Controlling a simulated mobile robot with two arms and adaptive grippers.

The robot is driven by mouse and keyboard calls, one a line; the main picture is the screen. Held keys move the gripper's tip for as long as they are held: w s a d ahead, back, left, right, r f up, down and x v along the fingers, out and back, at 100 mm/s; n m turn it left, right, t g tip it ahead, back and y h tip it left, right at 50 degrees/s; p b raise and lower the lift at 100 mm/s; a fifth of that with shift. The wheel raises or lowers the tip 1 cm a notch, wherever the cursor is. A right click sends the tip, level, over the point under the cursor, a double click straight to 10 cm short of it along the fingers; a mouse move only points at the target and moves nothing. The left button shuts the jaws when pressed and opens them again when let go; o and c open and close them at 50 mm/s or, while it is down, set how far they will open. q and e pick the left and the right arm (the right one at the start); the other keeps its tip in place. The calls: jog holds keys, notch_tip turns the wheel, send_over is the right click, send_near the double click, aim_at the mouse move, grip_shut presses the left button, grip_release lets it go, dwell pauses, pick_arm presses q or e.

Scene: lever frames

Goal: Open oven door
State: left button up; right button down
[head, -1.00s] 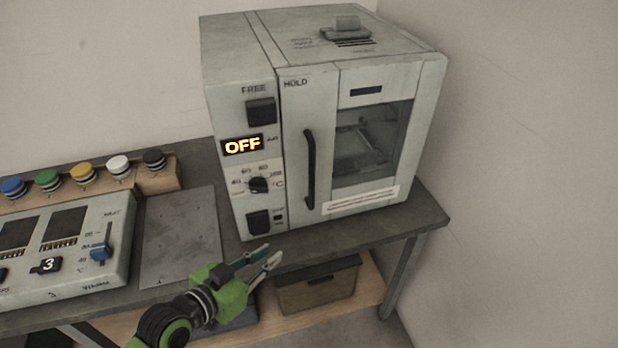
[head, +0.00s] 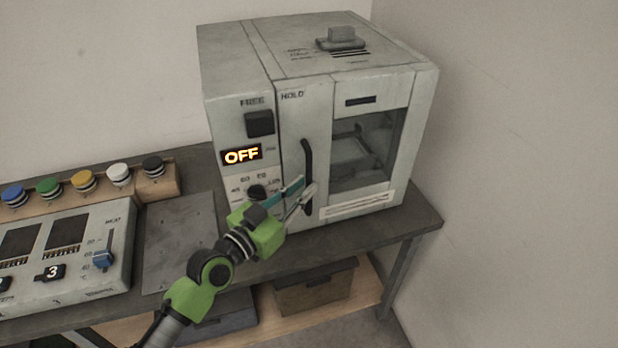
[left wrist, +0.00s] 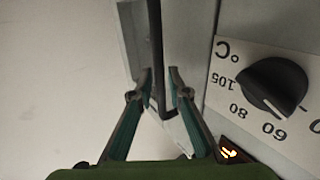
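The oven (head: 300,48) is a pale box on the table, and its display reads OFF. Its door (head: 408,95), with a dark window, looks closed. A black upright bar handle (head: 308,155) is on the door's left side. My left gripper (head: 303,188) is at the lower part of the handle, its fingers pointing at the door. In the left wrist view, the handle (left wrist: 156,45) runs between the two spread fingertips (left wrist: 160,72), with a gap to each. The fingers are open. My right gripper is in neither view.
A dial (left wrist: 272,85) sits close to the gripper on the oven's front panel. A control box (head: 110,235) and several coloured buttons stand at the left. A bin (head: 318,290) is on the lower shelf. A wall rises at the right.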

pick_arm(q)
jog(key=shift+x, duration=1.4)
jog(key=shift+c, duration=0.3)
grip_shut()
